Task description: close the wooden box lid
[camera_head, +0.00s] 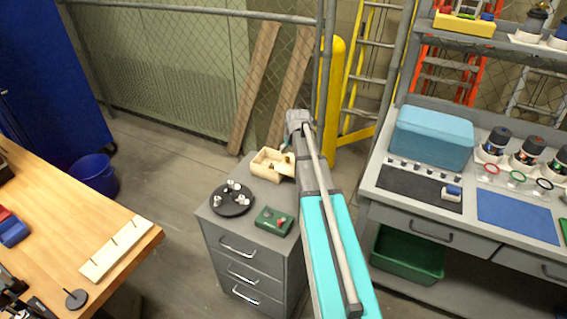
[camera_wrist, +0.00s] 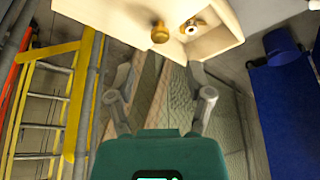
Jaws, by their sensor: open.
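The small pale wooden box (camera_head: 262,170) stands at the back of the grey drawer cabinet, its top open. In the wrist view the box (camera_wrist: 105,12) is at the top edge, with a brass knob-like piece and a brass fitting seen against its inside. I cannot clearly tell the lid from the walls; the arm covers the box's right side in the head view. My gripper (camera_wrist: 160,80) has its two grey fingers spread, with nothing between them, just short of the box in the wrist view. In the head view my gripper is mostly hidden by the arm.
The grey drawer cabinet (camera_head: 252,240) also bears a black round tray (camera_head: 218,207) with small white pieces and a green box (camera_head: 274,221). A wooden table (camera_head: 60,215) is at left, a workbench (camera_head: 425,205) at right. A mesh fence (camera_head: 190,70) stands behind.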

